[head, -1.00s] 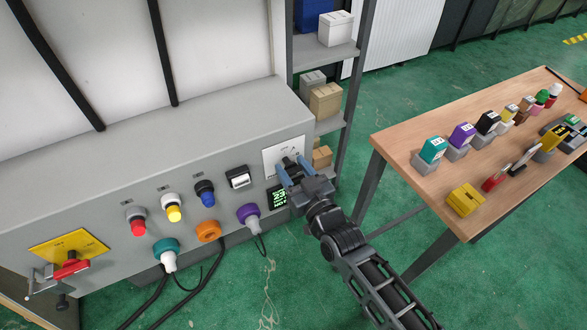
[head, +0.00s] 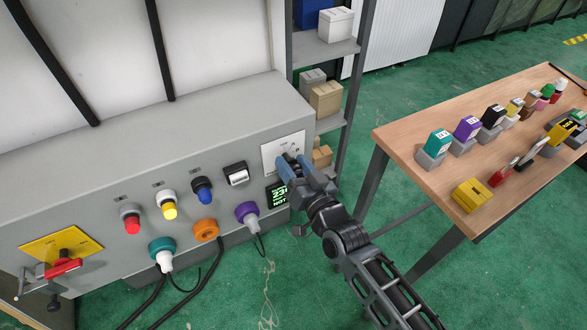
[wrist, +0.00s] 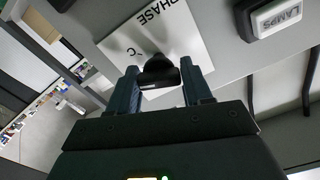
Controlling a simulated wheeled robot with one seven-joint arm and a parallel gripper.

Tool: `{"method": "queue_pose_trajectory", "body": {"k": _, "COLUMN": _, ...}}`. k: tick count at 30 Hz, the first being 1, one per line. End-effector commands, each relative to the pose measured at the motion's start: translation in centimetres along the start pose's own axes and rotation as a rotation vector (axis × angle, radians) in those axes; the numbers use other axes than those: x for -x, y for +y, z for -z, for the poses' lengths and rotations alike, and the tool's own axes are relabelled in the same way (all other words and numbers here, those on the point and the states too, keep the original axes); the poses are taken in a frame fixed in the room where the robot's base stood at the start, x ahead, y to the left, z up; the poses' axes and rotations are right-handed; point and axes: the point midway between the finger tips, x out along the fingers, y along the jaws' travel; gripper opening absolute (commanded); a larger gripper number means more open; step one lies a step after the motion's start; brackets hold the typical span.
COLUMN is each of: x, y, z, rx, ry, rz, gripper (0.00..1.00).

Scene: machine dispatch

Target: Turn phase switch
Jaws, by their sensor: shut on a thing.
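The phase switch is a dark knob (wrist: 160,72) on a white plate (wrist: 150,38) marked PHASE. The plate (head: 283,149) also shows at the right end of the grey machine panel in the head view. My gripper (head: 294,160) is at this plate, its blue fingers pointing at the panel. In the wrist view the fingers of my gripper (wrist: 162,84) stand on either side of the knob, shut on it. In the head view the knob is mostly hidden by the fingers.
A small display (head: 278,195) with green text sits just below my gripper. A LAMPS switch (wrist: 276,14) is beside the plate. The panel also carries coloured lamps, plugs with cables (head: 246,212) and a red-handled switch (head: 62,267). A wooden table (head: 440,185) with parts stands at right.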

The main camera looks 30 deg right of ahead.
Motion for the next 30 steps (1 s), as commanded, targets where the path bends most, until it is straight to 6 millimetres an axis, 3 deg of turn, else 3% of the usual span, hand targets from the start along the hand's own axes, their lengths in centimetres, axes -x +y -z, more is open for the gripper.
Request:
{"method": "queue_pose_trajectory", "body": {"k": 15, "x": 0.04, "y": 0.28, "z": -0.15, "rx": -0.352, "ry": -0.001, "rz": -0.001, "gripper": 0.19}}
{"method": "queue_pose_trajectory", "body": {"k": 30, "x": 0.04, "y": 0.27, "z": -0.13, "rx": -0.428, "ry": -0.002, "rz": -0.001, "gripper": 0.19}}
